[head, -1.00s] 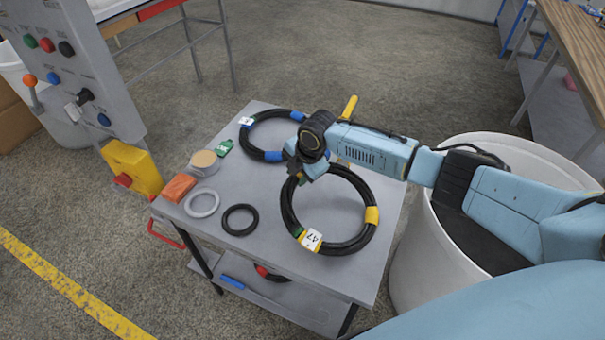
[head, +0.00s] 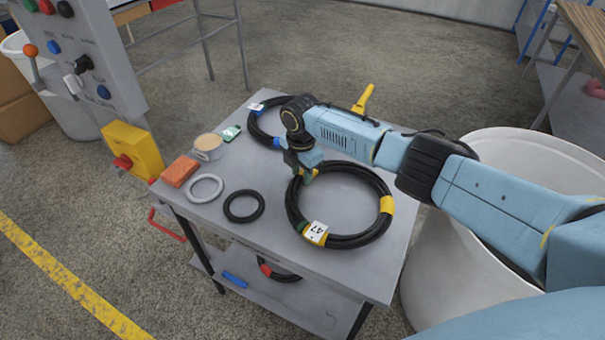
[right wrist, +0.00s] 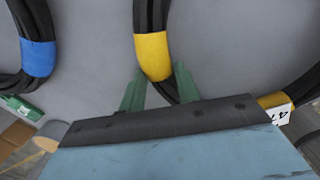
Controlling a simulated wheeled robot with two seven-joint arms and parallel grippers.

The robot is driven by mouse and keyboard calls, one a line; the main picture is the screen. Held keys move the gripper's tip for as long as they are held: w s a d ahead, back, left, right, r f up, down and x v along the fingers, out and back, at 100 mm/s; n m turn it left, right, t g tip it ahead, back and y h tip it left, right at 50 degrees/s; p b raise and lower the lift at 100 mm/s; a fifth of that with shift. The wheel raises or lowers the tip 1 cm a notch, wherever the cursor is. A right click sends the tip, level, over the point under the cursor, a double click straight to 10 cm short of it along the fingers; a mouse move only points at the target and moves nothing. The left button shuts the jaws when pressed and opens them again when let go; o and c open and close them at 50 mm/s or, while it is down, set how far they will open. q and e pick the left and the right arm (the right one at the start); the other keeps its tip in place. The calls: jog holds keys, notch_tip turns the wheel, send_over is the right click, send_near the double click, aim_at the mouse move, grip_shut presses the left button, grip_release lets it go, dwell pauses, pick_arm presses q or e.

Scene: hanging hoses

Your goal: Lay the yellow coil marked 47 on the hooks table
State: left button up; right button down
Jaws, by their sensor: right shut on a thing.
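The coil marked 47 (head: 388,205) is a black hose loop with yellow bands and a white tag. It appears to lie flat on the grey table (head: 345,275); I cannot tell if it rests fully on the top. My right gripper (head: 303,176) is shut on the coil's left side. In the right wrist view, the green fingers (right wrist: 158,92) stand on either side of the hose at a yellow band (right wrist: 153,57). The tag (right wrist: 281,113) shows at the right there. My left gripper is out of view.
A black coil with blue bands (head: 255,127) lies at the table's back. A grey ring (head: 204,188), a black ring (head: 244,206), an orange block (head: 180,171) and a tape roll (head: 207,147) line the left side. A white bin (head: 440,260) stands close at the right.

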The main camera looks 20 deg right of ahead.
jog(key=shift+r, duration=0.1)
jog(key=c, duration=0.9)
grip_release()
jog(key=r+p, duration=0.3)
jog(key=r, duration=0.3)
jog(key=r+p, duration=0.4)
jog(key=r, duration=0.3)
jog(key=r+p, duration=0.4)
jog(key=r, duration=0.3)
jog(key=shift+s+a+r, duration=0.15)
jog(key=shift+s, duration=0.15)
